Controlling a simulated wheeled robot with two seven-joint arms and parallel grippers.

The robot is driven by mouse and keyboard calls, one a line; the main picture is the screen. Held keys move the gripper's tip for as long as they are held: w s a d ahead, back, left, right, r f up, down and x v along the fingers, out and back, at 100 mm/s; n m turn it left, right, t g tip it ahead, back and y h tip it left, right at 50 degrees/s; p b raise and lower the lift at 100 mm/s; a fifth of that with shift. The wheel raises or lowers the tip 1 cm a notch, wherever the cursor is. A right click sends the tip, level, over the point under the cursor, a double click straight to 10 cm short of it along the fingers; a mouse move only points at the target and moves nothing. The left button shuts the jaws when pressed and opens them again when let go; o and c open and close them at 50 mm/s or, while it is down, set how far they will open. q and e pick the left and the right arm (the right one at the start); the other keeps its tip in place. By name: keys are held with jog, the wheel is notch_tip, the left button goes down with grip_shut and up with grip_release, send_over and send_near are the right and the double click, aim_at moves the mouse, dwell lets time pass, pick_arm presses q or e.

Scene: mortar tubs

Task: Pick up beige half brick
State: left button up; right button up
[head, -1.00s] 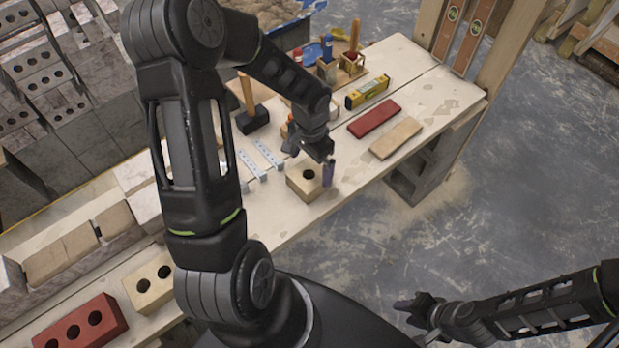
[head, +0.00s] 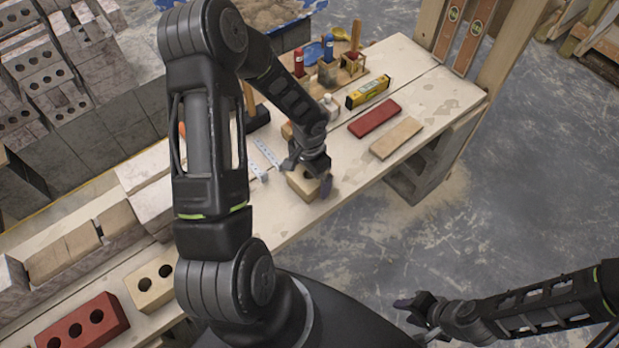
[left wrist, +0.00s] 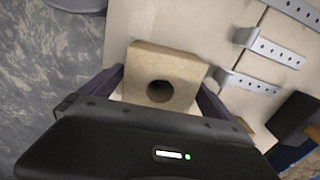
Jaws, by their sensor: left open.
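The beige half brick (head: 302,186) has one round hole and sits near the front edge of the wooden bench. My left gripper (head: 308,176) is right over it and hides part of it in the head view. In the left wrist view the half brick (left wrist: 165,78) lies between the two spread fingers of my left gripper (left wrist: 160,88), one finger on each side. The jaws are open; whether a finger touches the brick I cannot tell. My right gripper (head: 415,304) is low at the right, over the floor and away from the bench; its jaws are too small to read.
Metal straps (head: 265,152) lie just left of the half brick. A red slab (head: 374,118), a beige slab (head: 396,138) and a yellow level (head: 367,91) lie to the right. A red brick (head: 82,325) and a beige brick (head: 154,283) with holes lie at the front left.

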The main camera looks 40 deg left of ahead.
dwell(0.5)
pick_arm(q)
jog(key=c, duration=2)
